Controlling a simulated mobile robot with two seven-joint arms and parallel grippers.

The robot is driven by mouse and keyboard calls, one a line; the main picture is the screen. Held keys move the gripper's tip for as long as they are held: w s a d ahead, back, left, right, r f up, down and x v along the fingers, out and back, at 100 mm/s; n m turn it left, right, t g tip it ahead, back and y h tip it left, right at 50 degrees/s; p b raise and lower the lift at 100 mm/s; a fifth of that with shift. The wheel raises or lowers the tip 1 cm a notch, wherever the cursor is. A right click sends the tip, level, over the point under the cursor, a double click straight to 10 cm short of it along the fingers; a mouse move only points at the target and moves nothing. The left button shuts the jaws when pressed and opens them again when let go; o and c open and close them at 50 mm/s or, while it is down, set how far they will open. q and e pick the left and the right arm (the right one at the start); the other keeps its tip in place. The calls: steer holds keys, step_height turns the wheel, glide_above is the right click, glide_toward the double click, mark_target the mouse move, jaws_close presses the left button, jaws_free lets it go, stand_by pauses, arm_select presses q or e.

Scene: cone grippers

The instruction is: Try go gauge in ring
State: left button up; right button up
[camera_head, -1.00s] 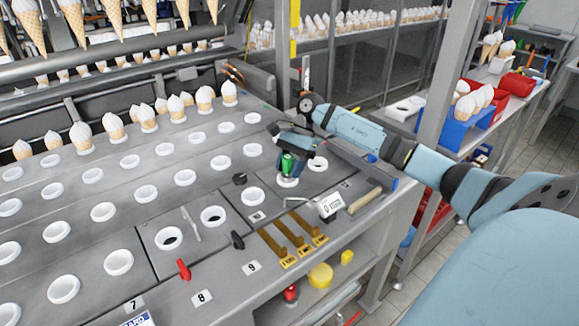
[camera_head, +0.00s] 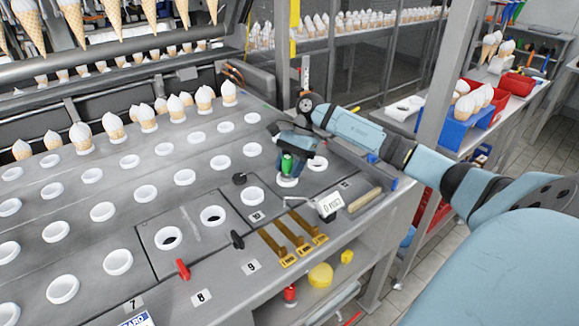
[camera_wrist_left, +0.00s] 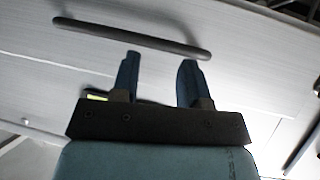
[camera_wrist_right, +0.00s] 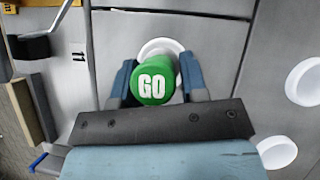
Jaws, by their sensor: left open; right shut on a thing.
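The green go gauge (camera_wrist_right: 152,82), its end marked GO, is between the fingers of my right gripper (camera_wrist_right: 157,84), which is shut on it. In the head view the gauge (camera_head: 288,163) stands about upright at a white ring (camera_head: 287,182) in the grey table top. In the right wrist view the gauge's head covers most of that ring (camera_wrist_right: 160,46); whether its lower end is inside or just above the hole is hidden. My left gripper (camera_wrist_left: 160,82) is open and empty in the left wrist view, and out of the head view.
Other white rings (camera_head: 212,215) fill the table. A dark bar handle (camera_wrist_left: 130,37) is in front of my left gripper.

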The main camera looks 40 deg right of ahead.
steer(key=shift+s+r+n+g+b, duration=0.15)
steer(key=shift+n+g+b, duration=0.35)
steer(key=shift+n+b, duration=0.45)
stand_by(1.8)
steer(key=shift+r, duration=0.15)
steer(key=shift+w+r+p, duration=0.2)
steer(key=shift+r+p, duration=1.25)
steer(key=shift+r, duration=2.4)
